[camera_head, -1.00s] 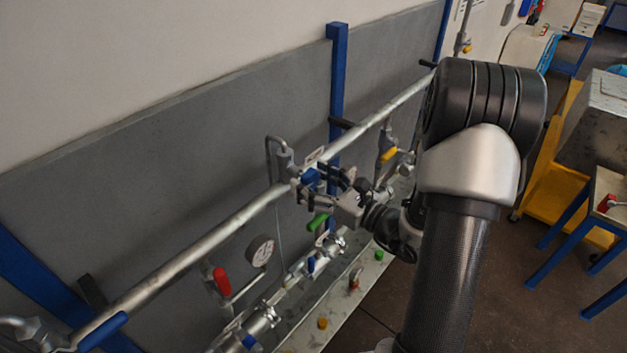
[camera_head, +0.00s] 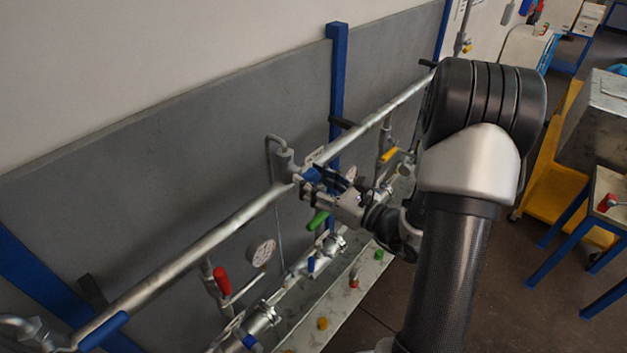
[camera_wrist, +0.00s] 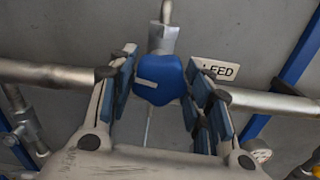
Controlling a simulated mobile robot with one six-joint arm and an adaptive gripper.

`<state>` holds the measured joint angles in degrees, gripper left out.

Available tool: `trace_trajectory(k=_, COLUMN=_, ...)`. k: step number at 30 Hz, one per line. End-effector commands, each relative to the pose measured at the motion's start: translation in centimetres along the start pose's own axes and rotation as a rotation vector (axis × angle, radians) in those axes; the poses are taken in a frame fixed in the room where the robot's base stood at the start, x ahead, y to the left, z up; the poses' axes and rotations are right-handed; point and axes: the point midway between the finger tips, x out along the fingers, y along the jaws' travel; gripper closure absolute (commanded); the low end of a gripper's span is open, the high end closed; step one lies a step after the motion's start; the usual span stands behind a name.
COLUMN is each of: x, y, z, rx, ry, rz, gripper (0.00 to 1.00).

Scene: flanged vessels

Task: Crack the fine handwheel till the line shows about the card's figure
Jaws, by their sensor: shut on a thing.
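In the head view the fingers hide much of the knob. A white tag reading "LEED", its start hidden (camera_wrist: 216,69), sits right of the knob. A round white gauge (camera_head: 262,252) hangs below the pipe; its needle is too small to read. No card with a legible figure shows.
A long steel pipe (camera_head: 232,220) runs along the grey wall panel. Red (camera_head: 222,280), green (camera_head: 317,220) and yellow (camera_head: 389,154) handles stand close by. A lower flanged line (camera_head: 262,317) lies below. A blue post (camera_head: 337,85) rises behind the pipe.

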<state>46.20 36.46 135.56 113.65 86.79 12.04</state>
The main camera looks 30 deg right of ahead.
Motion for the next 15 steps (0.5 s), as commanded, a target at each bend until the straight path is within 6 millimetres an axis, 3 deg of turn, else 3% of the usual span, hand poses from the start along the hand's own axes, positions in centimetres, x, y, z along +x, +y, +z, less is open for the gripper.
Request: trace_trajectory(k=15, x=0.0, y=-0.04, z=0.18, rx=0.375, ry=0.001, rz=0.0, gripper=0.78)
